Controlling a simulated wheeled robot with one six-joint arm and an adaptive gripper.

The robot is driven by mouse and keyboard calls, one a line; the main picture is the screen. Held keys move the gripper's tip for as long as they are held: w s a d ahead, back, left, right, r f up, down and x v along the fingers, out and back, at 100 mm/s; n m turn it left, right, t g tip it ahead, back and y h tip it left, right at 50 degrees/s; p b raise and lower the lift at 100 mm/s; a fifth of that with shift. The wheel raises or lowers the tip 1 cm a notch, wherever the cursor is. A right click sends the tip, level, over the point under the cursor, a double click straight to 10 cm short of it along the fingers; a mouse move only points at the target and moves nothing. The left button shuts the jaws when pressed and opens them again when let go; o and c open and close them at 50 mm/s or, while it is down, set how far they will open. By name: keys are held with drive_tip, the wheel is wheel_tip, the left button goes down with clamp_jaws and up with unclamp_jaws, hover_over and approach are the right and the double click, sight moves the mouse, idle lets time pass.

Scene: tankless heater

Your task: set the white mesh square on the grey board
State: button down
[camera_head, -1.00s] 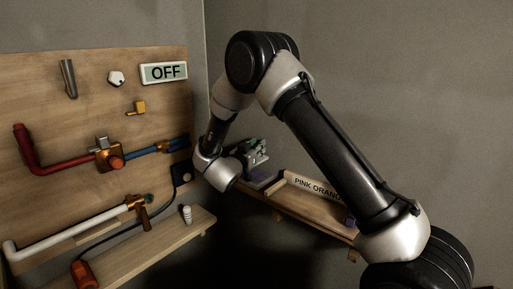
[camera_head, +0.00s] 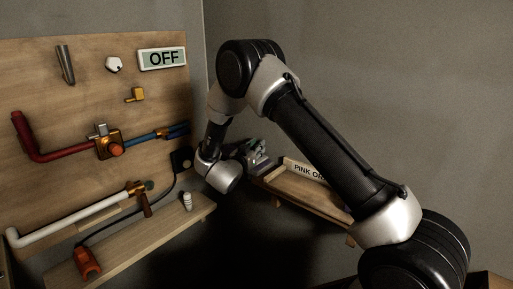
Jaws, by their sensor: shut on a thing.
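My gripper (camera_head: 257,153) is at the end of my arm, in the middle of the view, small and partly behind my wrist. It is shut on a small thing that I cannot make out. It appears just above and behind the left end of a wooden tray (camera_head: 300,190). I cannot pick out the white mesh square or the grey board for certain.
A wooden panel (camera_head: 85,75) on the left carries red, blue and white pipes, a valve and an OFF sign (camera_head: 161,58). A wooden shelf (camera_head: 150,235) below holds a small white ribbed piece (camera_head: 187,201) and an orange-red part (camera_head: 87,264).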

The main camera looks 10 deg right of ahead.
drive_tip(key=shift+f, duration=0.45)
idle(0.3)
drive_tip(key=c, duration=1.1)
unclamp_jaws()
drive_tip(key=v, duration=1.2)
